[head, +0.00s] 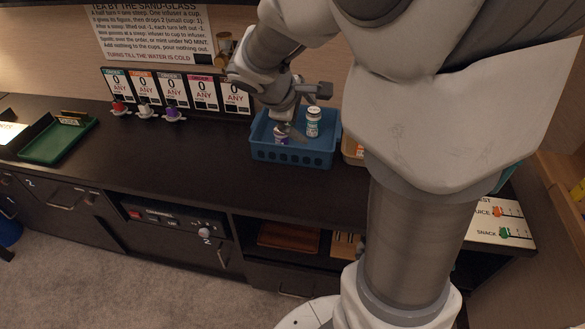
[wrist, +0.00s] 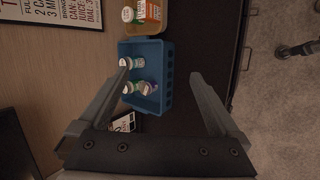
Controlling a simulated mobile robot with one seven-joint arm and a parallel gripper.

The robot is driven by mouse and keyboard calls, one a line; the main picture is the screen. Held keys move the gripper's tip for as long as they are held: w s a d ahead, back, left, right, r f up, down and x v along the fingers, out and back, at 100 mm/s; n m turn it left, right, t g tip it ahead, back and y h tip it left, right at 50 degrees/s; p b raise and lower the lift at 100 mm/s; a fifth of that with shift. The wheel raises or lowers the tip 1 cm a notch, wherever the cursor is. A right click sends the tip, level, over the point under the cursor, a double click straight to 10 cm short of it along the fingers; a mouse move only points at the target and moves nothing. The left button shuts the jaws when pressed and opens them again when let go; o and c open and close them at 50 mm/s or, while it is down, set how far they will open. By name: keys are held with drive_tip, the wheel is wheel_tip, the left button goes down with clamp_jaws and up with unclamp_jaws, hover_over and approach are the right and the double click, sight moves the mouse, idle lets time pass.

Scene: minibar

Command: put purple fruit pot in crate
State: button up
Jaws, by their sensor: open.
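The blue crate (head: 270,154) stands on the dark counter and also shows in the wrist view (wrist: 153,50). The small pot with a purple label (head: 281,135) is inside it, at the left in the head view. In the wrist view a white-topped pot with a purple edge (wrist: 149,88) lies in the crate; it looks tilted. My gripper (head: 290,126) is above the crate. In the wrist view my gripper (wrist: 160,75) has its fingers wide apart with nothing between them, and the crate is beyond the fingertips.
A white-capped jar with a teal label (head: 313,122) is also in the crate. A tan container (wrist: 151,28) with jars adjoins the crate. A green tray (head: 52,146) lies far left. The counter between is clear.

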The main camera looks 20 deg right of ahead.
drive_tip(key=s+a+r+m+y, duration=0.2)
drive_tip(key=s+a+m, duration=0.1)
drive_tip(key=s, duration=0.3)
drive_tip(key=s+a+r+m+t+y, duration=0.1)
drive_tip(key=s+a+r+m+y, duration=0.1)
drive_tip(key=s, duration=0.5)
drive_tip(key=s+a+r+m+y, duration=0.2)
drive_tip(key=s+a+m, duration=0.2)
drive_tip(key=s+a, duration=0.2)
drive_tip(key=shift+s+r+t+y, duration=0.25)
drive_tip(key=shift+r+t+y, duration=0.05)
wheel_tip(320, 180, up, 3)
drive_tip(key=p, duration=0.2)
drive_tip(key=shift+f+p, duration=0.15)
drive_tip(key=shift+p, duration=0.2)
drive_tip(key=shift+f, duration=0.2)
